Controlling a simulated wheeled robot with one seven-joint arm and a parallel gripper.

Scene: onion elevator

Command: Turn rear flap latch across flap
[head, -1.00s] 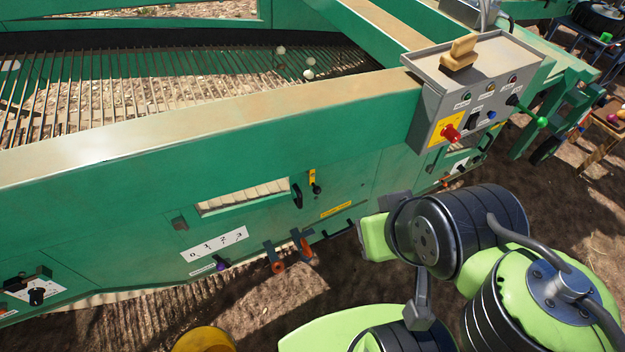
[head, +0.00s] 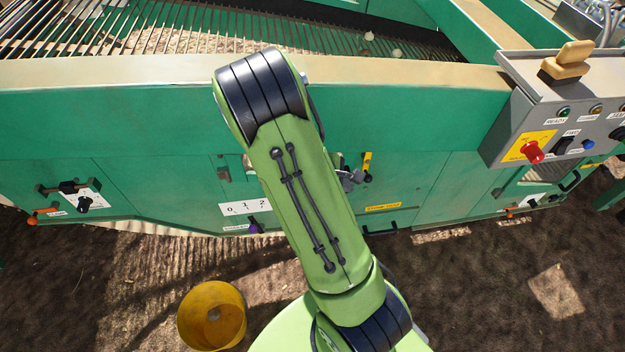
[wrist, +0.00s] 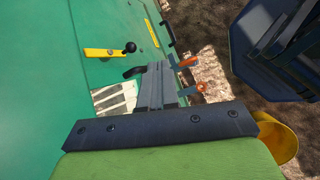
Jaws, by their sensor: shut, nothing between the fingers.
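My gripper (wrist: 158,68) is shut and empty; its grey fingers lie close together in the wrist view, in front of the green side panel. In the head view the gripper (head: 350,180) shows only partly, beside my arm. A yellow strip (wrist: 97,53) with a black ball knob (wrist: 130,47) is on the panel, left of and beyond the fingertips. The strip also shows in the head view (head: 367,162), just right of the gripper. A black handle (wrist: 133,72) sits next to the fingers, by a pale slotted opening (wrist: 113,98). I cannot tell which part is the rear flap latch.
Two orange-ended levers (wrist: 187,62) stand right of the fingers. A grey control box (head: 550,110) with a red button juts out at right. A yellow bucket (head: 212,315) stands on the dirt at lower left. My arm hides the panel's middle in the head view.

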